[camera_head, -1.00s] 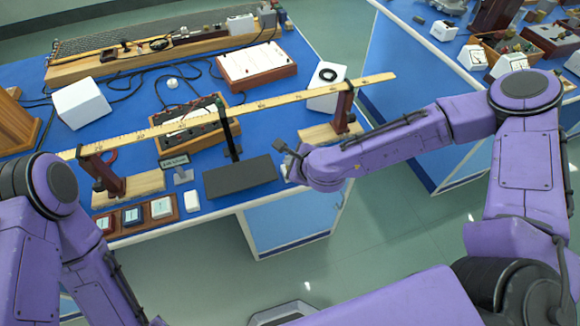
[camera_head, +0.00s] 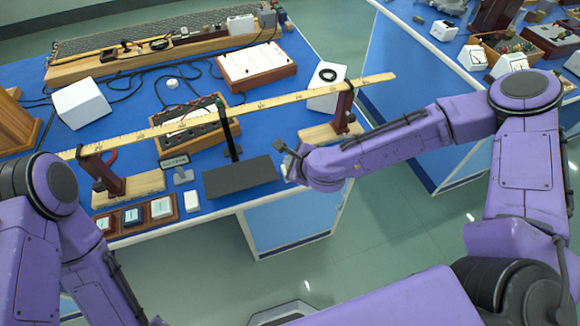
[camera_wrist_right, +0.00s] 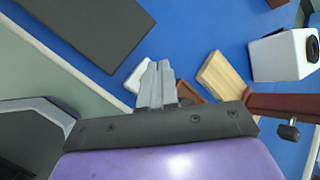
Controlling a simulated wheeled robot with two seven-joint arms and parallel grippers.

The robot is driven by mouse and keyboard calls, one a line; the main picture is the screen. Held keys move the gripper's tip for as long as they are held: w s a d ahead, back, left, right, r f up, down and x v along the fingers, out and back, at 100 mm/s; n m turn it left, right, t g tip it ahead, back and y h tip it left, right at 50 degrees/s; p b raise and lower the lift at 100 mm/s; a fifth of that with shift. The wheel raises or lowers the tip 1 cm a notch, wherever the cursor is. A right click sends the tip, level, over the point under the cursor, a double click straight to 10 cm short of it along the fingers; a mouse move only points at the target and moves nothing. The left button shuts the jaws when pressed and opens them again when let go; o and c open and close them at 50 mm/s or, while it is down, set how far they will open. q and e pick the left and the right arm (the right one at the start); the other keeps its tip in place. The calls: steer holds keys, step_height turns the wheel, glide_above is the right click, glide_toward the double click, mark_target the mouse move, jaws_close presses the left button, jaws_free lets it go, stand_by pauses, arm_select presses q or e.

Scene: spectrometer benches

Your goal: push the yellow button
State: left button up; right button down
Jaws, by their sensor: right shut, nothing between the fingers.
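No yellow button can be made out in either view. At the front left edge of the blue bench, a wooden tray (camera_head: 148,226) holds a row of small square pieces with pale faces, red, blue and whitish. I cannot tell if any is a button. My right gripper (camera_head: 291,165) is by the bench's front edge, right of the dark flat plate (camera_head: 240,176), mostly hidden by its own arm. In the right wrist view its fingers (camera_wrist_right: 157,66) are together and empty, with a small white block (camera_wrist_right: 135,76) beyond them. My left gripper is out of view; only its arm shows.
A long ruler (camera_head: 260,103) on wooden stands crosses the bench behind my right gripper. A black upright post (camera_head: 230,135) rises by the plate. A white box (camera_head: 82,104) and cables lie farther back. Green floor separates this bench from another at right.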

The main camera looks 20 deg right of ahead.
steer(key=shift+f, duration=0.15)
steer(key=shift+f+b, duration=0.3)
steer(key=shift+b, duration=0.1)
steer(key=shift+f+b, duration=0.4)
steer(key=shift+f, duration=0.05)
stand_by(0.7)
steer(key=shift+r+p, duration=0.8)
steer(key=shift+r, duration=0.1)
step_height(320, 180, up, 5)
steer(key=p, duration=0.4)
stand_by(0.3)
